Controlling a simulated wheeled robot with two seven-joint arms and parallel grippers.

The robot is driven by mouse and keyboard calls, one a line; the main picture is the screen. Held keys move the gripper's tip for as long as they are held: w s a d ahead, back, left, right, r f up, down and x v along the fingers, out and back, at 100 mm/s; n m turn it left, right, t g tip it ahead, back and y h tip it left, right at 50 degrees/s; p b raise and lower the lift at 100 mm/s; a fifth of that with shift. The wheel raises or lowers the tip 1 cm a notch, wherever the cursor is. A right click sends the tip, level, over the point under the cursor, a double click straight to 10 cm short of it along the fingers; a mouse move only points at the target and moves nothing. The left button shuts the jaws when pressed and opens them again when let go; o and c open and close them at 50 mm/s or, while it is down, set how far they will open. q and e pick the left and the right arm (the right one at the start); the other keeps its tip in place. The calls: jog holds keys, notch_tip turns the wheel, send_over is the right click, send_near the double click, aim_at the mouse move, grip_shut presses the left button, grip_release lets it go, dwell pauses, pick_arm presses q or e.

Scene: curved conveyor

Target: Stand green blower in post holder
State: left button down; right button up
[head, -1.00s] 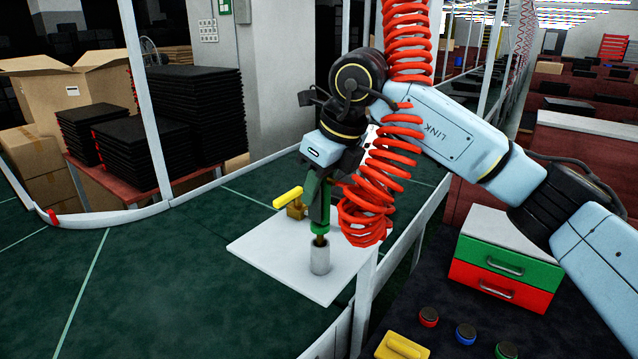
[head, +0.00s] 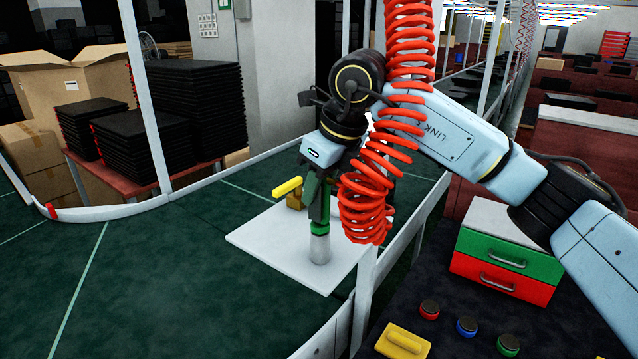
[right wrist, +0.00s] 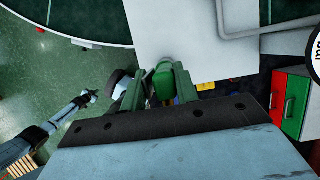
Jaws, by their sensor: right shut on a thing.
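My right gripper (head: 319,188) is shut on the green blower (head: 320,228) above the white board. The blower is upright, and its green lower collar meets the top of the grey cylindrical post holder (head: 320,250), hiding its tip. The right wrist view shows the green blower (right wrist: 163,84) between the fingers; the post holder is not clear there. A light blue arm, seemingly my left, shows small at lower left in that view, with its gripper end (right wrist: 86,98) too small to read. The left gripper is not in the head view.
The white board (head: 265,243) lies on the green conveyor (head: 150,275). A yellow-handled valve-like thing (head: 287,188) stands behind the blower. A red coiled hose (head: 365,205) hangs close to my right gripper. A rail runs along the right; a green-and-red drawer box (head: 508,250) stands beyond it.

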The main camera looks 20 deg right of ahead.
jog(key=shift+f, duration=0.25)
jog(key=o, duration=0.8)
jog(key=b+v, duration=0.1)
jog(key=v, duration=1.2)
jog(key=shift+d+r, duration=0.1)
jog(key=shift+r, duration=0.1)
